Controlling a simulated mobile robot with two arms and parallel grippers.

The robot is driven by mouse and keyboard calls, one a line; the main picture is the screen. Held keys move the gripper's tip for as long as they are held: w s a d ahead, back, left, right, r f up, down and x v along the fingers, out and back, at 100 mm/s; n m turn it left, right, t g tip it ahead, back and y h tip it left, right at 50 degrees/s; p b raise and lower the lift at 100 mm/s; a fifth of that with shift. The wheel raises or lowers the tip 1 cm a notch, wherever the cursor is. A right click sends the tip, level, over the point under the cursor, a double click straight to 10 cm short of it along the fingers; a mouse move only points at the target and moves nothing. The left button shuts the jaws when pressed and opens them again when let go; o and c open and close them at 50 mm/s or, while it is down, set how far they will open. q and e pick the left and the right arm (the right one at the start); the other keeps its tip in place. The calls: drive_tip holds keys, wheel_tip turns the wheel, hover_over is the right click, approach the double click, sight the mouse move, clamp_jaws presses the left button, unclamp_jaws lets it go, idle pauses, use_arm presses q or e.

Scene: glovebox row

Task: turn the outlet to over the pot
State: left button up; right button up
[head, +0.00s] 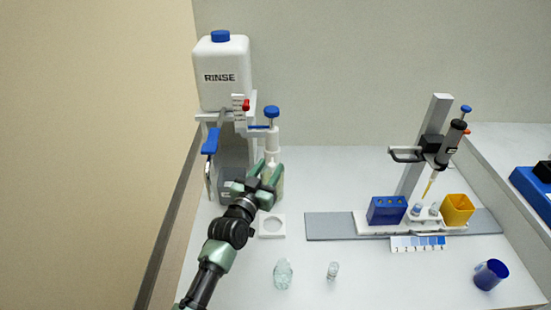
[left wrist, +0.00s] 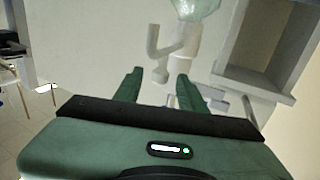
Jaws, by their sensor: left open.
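A bottle-top dispenser with a blue knob (head: 272,112) and a white neck (head: 272,140) stands beside the rinse stand. A short blue-tipped piece (head: 257,127), perhaps its outlet, points left. My left gripper (head: 267,172) is open in front of the bottle and hides part of its body. In the left wrist view, a white bent spout (left wrist: 154,48) and clear glass lie beyond the open left fingers (left wrist: 160,76). The fingers look empty. A blue cup (head: 490,274), a clear glass vessel (head: 283,273) and a small vial (head: 333,270) stand on the bench; I cannot tell which is the pot.
A white RINSE tank (head: 222,75) sits on a grey stand with a blue lever (head: 210,141) at left. A white plate with a round recess (head: 271,226) lies in front. A pipette stand (head: 425,150), blue rack (head: 386,210) and yellow box (head: 457,209) are at right.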

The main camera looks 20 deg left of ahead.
use_arm(q)
drive_tip(key=w, duration=0.5)
drive_tip(key=shift+d, duration=0.3)
drive_tip(key=shift+f, duration=0.1)
clamp_jaws()
idle(1.0)
